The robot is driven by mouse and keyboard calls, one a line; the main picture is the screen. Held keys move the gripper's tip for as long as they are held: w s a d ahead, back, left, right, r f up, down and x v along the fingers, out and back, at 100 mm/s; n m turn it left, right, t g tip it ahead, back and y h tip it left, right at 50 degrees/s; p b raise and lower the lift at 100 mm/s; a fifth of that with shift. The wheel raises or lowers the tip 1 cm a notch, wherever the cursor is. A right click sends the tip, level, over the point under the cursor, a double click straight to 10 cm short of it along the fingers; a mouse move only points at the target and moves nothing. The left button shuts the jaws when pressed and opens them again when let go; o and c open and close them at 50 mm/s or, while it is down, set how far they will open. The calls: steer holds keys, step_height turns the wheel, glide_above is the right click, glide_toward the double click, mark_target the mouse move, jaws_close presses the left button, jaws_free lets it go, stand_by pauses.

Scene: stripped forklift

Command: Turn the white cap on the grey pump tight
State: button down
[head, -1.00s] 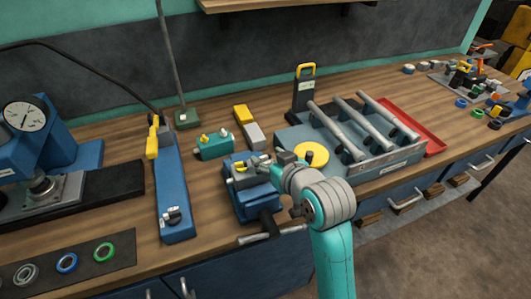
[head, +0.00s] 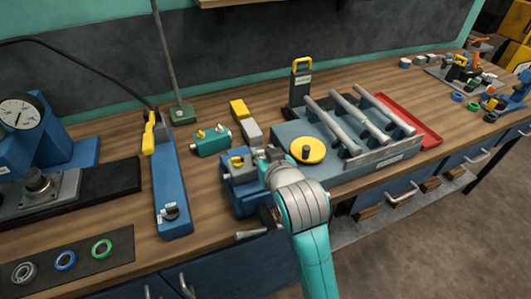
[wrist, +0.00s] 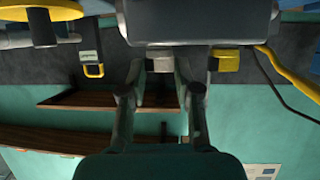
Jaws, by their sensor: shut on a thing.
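The blue vise (head: 238,198) stands at the front of the bench and holds the grey pump, which my wrist partly hides in the head view. A yellow cap (head: 237,161) shows on top of the pump. In the wrist view the pump's grey body (wrist: 200,22) fills the top centre, with a pale, off-white cap (wrist: 162,62) and a yellow cap (wrist: 225,60) on it. My gripper (wrist: 160,78) is shut on the pale cap, one finger on each side. In the head view my gripper (head: 268,157) is at the pump's right end, its fingertips hard to make out.
A teal pump (head: 212,141) with yellow caps lies behind the vise. A grey tray (head: 383,154) with several metal bars and a yellow disc (head: 307,150) stand close on the right. A blue tool with a yellow lever (head: 168,190) lies left.

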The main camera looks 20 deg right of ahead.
steer(key=shift+a+m+h, duration=0.1)
steer(key=shift+m+h, duration=0.5)
steer(key=c, duration=0.8)
jaws_free()
step_height(320, 180, up, 10)
